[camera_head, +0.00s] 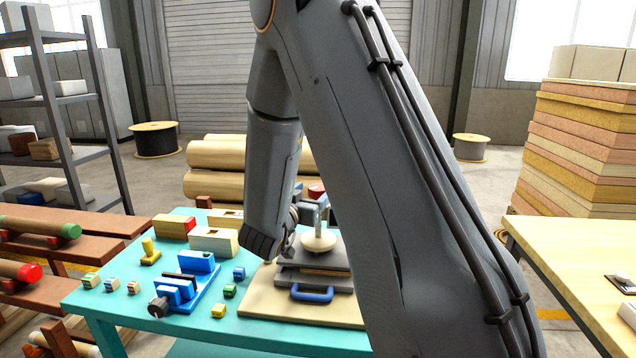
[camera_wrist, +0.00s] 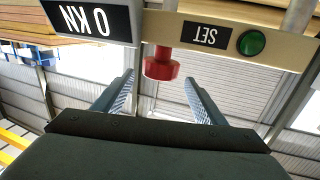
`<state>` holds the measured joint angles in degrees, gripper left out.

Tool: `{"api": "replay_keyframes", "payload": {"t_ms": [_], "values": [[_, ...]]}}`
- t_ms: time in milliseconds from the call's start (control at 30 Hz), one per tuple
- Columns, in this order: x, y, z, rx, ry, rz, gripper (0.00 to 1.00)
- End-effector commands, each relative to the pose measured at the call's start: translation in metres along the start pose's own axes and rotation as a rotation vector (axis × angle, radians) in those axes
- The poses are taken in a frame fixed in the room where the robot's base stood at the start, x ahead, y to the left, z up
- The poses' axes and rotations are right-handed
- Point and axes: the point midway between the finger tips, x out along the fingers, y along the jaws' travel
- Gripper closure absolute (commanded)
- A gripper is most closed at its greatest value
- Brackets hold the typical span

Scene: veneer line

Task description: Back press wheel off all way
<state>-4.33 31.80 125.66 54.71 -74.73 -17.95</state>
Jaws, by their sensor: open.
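A small red wheel (camera_wrist: 161,65) on a short stem sits against the press's cream beam (camera_wrist: 225,42) in the wrist view, which appears upside down. A bit of red also shows in the head view (camera_head: 316,190), partly behind my arm. My gripper (camera_wrist: 160,85) is open, with one finger on each side of the view; the wheel lies between their lines, and no contact shows. In the head view my gripper (camera_head: 308,212) is partly hidden by my arm.
Below my gripper, grey plates (camera_head: 318,262) with a cream disc (camera_head: 319,241) and blue handle (camera_head: 311,293) sit on a board. The teal table (camera_head: 110,298) also holds a blue vise (camera_head: 180,290) and several small blocks. A wooden table (camera_head: 570,235) stands right.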

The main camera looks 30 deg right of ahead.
Motion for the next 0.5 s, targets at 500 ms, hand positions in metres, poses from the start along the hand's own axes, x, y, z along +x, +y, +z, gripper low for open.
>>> {"api": "replay_keyframes", "payload": {"t_ms": [500], "values": [[0.043, 0.004, 0.011, -0.004, 0.030, 0.033, 0.35]]}}
